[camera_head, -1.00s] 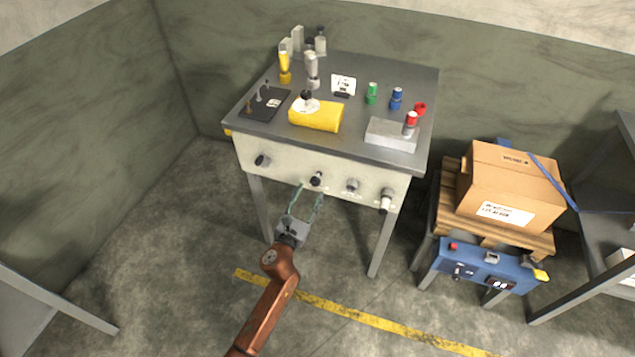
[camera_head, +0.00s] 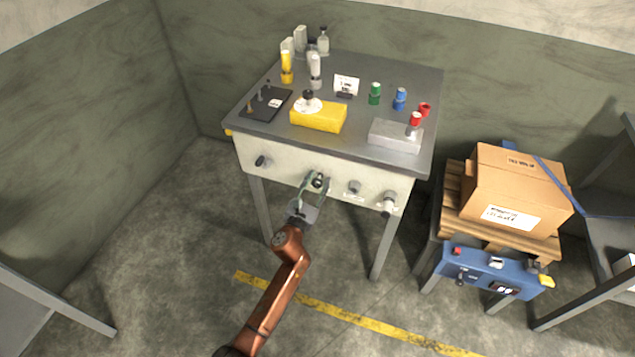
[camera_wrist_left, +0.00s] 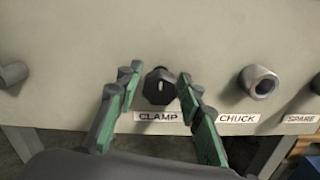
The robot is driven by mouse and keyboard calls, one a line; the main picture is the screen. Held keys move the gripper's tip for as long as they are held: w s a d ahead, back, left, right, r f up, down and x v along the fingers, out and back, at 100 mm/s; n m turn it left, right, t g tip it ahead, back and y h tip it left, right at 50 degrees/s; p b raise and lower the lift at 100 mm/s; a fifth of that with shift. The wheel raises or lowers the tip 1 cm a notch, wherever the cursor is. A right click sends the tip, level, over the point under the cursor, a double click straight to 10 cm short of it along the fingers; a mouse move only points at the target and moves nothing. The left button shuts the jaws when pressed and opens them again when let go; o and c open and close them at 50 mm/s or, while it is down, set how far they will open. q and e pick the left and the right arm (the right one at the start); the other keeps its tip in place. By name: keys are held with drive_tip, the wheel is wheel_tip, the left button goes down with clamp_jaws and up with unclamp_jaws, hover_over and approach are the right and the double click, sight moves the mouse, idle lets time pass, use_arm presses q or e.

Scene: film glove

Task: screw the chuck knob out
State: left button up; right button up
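The chuck knob (camera_wrist_left: 258,82) is a grey round knob on the pale front panel, above the label CHUCK (camera_wrist_left: 238,118). In the head view the chuck knob (camera_head: 354,187) is right of my left gripper. My left gripper (camera_head: 317,184) is at a different knob, the black clamp knob (camera_wrist_left: 158,86) above the label CLAMP (camera_wrist_left: 159,116). In the left wrist view the green fingers of this gripper (camera_wrist_left: 156,79) are apart, one on each side of the clamp knob, with small gaps showing. My right gripper is out of view.
A cardboard box (camera_head: 510,185) stands right.

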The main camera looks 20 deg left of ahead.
use_arm(q)
drive_tip(key=c, duration=0.9)
drive_tip(key=shift+o, duration=0.2)
